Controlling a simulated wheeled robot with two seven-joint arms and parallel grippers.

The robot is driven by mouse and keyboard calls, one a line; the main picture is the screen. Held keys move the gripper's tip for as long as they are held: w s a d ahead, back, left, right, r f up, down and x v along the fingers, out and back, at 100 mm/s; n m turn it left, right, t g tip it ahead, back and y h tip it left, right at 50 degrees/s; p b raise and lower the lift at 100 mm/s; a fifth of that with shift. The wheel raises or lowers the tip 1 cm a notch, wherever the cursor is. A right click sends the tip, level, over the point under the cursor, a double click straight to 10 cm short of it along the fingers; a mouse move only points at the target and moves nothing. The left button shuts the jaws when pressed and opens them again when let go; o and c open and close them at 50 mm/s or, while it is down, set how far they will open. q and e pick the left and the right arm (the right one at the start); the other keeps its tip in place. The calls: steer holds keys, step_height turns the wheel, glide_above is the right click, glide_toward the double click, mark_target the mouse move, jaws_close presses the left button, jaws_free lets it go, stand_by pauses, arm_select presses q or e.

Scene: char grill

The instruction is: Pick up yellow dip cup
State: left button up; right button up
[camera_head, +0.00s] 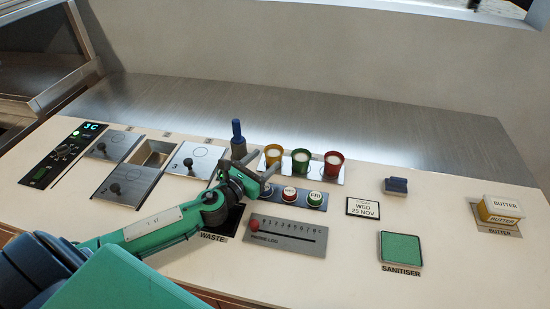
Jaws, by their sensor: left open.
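The yellow dip cup (273,157) with a pale filling stands upright at the left end of a row of three cups, on a metal strip (340,178). The green cup (300,161) and the red cup (332,165) stand to its right. My left gripper (262,166) is open, with its fingers pointing toward the yellow cup from the front left. The fingertips are close to the cup, and I cannot tell whether they touch it. Nothing shows between the fingers. My right gripper is out of view.
A dark blue-handled tool (237,137) stands upright just behind my left gripper. A button panel (298,195) and a slider plate (285,232) lie in front of the cups. Lidded wells (127,182) are at left. A butter box (500,208) and green sanitiser pad (400,248) are at right.

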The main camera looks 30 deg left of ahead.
mark_target(270, 157)
arm_select(q)
steer(key=shift+w+d, duration=0.1)
steer(key=shift+w, duration=0.25)
steer(key=w, duration=0.1)
steer(key=w+p, duration=0.1)
steer(key=w, duration=0.2)
steer(key=shift+w+d+f+p, duration=0.3)
steer(key=shift+w+d, duration=0.05)
steer(key=shift+d, duration=0.05)
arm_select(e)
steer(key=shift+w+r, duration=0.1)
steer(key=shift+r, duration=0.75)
arm_select(q)
steer(key=c, duration=0.7)
